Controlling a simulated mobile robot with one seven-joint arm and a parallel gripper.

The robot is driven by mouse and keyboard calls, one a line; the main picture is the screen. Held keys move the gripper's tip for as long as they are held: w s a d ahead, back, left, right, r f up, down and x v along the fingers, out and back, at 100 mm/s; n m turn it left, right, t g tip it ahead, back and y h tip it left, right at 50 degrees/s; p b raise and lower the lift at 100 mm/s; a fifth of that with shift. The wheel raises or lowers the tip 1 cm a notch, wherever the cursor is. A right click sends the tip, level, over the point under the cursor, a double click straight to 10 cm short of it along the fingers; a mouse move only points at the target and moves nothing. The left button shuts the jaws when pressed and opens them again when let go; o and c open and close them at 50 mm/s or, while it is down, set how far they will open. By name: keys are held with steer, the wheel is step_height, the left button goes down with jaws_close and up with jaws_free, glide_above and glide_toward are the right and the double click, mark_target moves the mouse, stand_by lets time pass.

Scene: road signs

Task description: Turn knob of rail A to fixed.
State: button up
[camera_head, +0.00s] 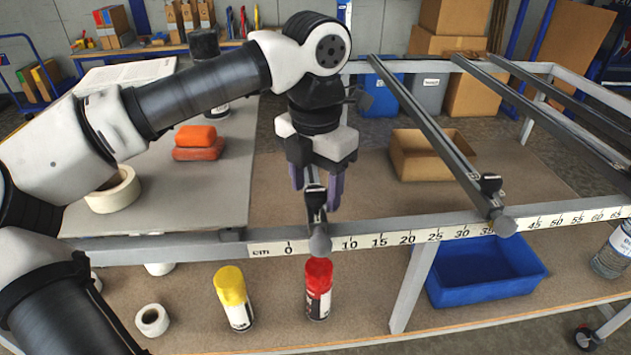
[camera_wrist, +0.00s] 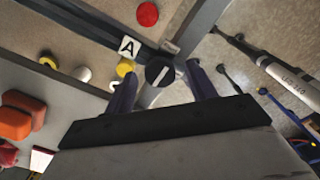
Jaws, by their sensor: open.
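The black round knob (camera_wrist: 160,71) of rail A has a white pointer line. A white tag with the letter A (camera_wrist: 129,47) is beside it. A yellow round mark (camera_wrist: 124,68) shows beside the knob, partly near the left finger.
A second rail (camera_head: 425,120) with its own dark knob (camera_head: 490,183) lies to the right. A centimetre scale (camera_head: 375,239) runs along the front beam. Yellow (camera_head: 232,290) and red (camera_head: 318,288) spray cans and a blue bin (camera_head: 488,275) are below it.

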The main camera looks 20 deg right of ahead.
mark_target(316, 190)
step_height(316, 190, up, 14)
stand_by(0.5)
steer(key=shift+f, duration=0.1)
